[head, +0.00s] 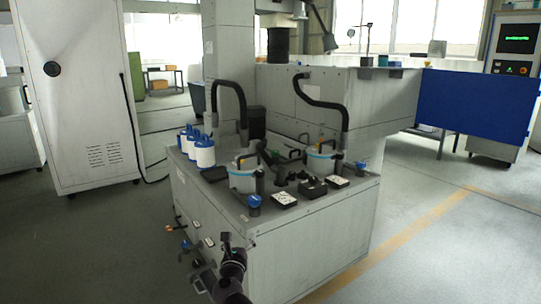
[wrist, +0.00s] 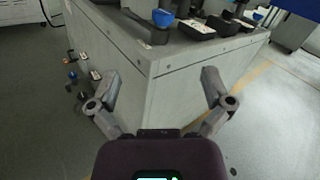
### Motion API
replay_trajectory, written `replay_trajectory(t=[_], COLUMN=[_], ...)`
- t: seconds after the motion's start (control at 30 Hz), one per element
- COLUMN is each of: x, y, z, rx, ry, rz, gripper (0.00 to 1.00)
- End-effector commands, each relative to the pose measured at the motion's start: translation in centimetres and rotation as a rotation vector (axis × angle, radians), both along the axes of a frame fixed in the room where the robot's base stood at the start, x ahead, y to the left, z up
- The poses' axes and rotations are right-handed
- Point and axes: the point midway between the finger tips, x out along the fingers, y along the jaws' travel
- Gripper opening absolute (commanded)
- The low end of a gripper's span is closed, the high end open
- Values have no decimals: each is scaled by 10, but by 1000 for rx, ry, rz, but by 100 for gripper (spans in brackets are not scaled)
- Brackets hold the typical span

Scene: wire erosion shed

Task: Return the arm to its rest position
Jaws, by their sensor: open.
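My gripper (wrist: 160,77) is open in the wrist view. Its two fingers are spread wide with nothing between them. They point toward the side of a grey machine cabinet (wrist: 195,95), with a cabinet corner between the fingers. In the head view my gripper (head: 238,242) is at the bottom centre, in front of the cabinet (head: 300,245) and below its top edge. Part of my arm shows there, and the rest is out of the picture. I cannot tell whether a finger touches the cabinet.
Blue-and-white canisters (head: 203,152), black hoses (head: 229,92) and small black blocks (head: 313,188) stand on the cabinet top. Knobs (head: 187,244) and fittings stick out from its left front face. Open floor (head: 110,240) lies left and right of the cabinet.

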Motion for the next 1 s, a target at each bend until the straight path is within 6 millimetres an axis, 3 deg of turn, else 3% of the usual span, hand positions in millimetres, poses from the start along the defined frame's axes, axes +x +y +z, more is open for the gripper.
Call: replay_trajectory(t=[0.27, 0.47, 0.77, 1.0], x=[9, 13, 6, -9], y=[3, 5, -7, -37], z=[7, -1, -38, -83], rx=[-294, -641, -1162, -1558], ry=[-38, -64, -65, -28], rz=[145, 304, 555, 788], gripper=[100, 100, 100, 100])
